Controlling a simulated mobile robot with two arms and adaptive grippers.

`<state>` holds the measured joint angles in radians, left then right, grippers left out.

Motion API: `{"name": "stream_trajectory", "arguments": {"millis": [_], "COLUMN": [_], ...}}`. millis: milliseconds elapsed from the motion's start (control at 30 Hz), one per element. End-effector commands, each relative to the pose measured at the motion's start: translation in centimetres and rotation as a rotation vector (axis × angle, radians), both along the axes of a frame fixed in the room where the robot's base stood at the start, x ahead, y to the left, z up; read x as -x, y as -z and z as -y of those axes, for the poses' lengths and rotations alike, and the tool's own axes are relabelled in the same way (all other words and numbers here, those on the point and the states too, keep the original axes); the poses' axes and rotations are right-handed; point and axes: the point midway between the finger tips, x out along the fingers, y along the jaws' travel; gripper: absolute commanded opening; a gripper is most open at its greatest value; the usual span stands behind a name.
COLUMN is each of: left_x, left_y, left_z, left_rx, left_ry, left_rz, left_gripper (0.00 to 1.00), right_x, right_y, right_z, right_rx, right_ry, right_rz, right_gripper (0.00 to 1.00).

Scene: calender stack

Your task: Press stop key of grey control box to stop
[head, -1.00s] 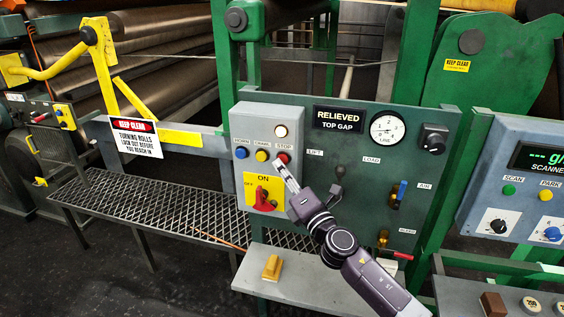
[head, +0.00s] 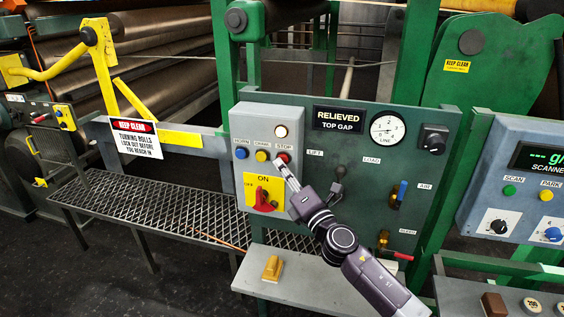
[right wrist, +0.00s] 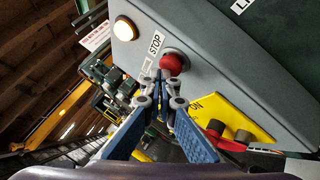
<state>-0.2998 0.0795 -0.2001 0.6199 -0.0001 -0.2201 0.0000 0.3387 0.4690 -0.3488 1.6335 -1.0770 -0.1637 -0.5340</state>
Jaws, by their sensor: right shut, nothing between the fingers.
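The grey control box (head: 256,120) is mounted at the left of the green panel. Its red stop key (head: 283,157) sits at the right end of a row beside a yellow and a blue button. In the right wrist view the stop key (right wrist: 173,62) is a round red button under a STOP label. My right gripper (head: 279,164) is shut and empty, its tips at or just below the stop key. In the right wrist view the fingertips (right wrist: 163,85) show just below the button; I cannot tell whether they touch it. My left gripper is not in view.
A red rotary switch (head: 263,198) on a yellow plate is just below the tips. A black lever (head: 338,180) and a blue-handled valve (head: 400,192) are to the right. A lit lamp (head: 281,131) is above the stop key. A grey shelf (head: 310,282) lies below.

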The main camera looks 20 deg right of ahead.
Motion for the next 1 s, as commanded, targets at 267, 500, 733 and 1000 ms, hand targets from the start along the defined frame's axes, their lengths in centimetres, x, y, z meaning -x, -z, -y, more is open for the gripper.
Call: {"name": "stream_trajectory", "arguments": {"millis": [267, 500, 733, 1000], "left_x": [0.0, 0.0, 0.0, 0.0], "left_y": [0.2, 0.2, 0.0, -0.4], "left_z": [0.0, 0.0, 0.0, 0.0], "left_rx": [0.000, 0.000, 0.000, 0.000], "left_ry": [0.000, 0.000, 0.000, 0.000], "left_rz": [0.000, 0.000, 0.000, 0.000], "left_gripper": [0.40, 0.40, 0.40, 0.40], "right_x": [-0.3, -0.4, -0.1, 1.1], "right_y": [-0.1, -0.1, -0.1, -0.1], "right_z": [0.3, 0.3, 0.2, -0.6], "right_rx": [0.000, 0.000, 0.000, -0.001], "right_ry": [0.001, 0.002, 0.002, 0.001], "right_rz": [0.002, 0.002, 0.001, 0.000], "right_gripper": [0.00, 0.00, 0.00, 0.00]}}
